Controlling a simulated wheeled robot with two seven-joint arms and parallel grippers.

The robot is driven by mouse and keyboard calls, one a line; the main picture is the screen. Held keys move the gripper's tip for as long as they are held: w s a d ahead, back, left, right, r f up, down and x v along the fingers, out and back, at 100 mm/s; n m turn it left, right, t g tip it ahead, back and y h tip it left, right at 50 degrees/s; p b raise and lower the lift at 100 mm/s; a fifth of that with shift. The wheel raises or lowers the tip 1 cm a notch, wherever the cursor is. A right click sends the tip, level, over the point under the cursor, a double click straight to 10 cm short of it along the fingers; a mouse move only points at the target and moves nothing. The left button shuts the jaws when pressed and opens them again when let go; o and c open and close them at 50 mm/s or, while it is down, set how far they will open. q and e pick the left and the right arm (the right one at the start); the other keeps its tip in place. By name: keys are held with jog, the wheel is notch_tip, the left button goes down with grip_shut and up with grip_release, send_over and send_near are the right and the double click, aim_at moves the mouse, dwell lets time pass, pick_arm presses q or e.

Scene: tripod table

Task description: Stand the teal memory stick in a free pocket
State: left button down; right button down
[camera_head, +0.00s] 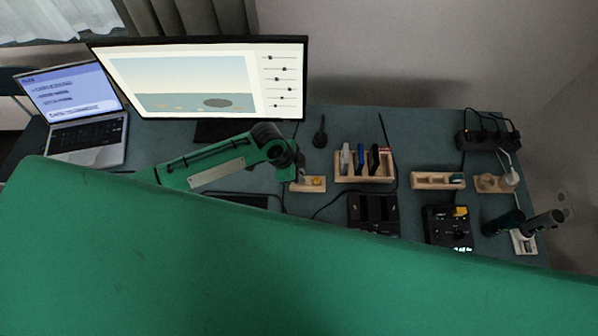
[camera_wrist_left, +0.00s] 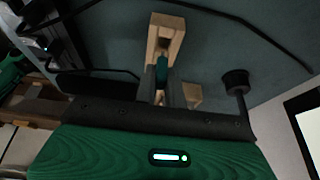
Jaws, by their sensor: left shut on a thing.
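In the left wrist view, the gripper (camera_wrist_left: 162,88) is shut on the teal memory stick (camera_wrist_left: 162,68). The stick shows against the wooden holder (camera_wrist_left: 166,32); I cannot tell whether it is in a pocket or above it. In the head view the stick is hidden by the gripper. My right gripper is not in view.
A wooden rack (camera_head: 350,179) with upright cards stands right of the gripper. Farther right is a low wooden block (camera_head: 428,180) with pockets. A monitor (camera_head: 200,80) and laptop (camera_head: 85,110) stand at the left. A dark round-headed object (camera_head: 320,139) stands behind the holder.

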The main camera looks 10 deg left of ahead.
pick_arm(q)
jog(key=shift+f+b, duration=0.7)
jog(key=shift+f, duration=0.65)
jog(key=c, duration=1.4)
grip_release()
jog(key=b+v, duration=0.2)
jog(key=v, duration=1.2)
jog(key=shift+b, duration=0.4)
jog(key=shift+f, duration=0.1)
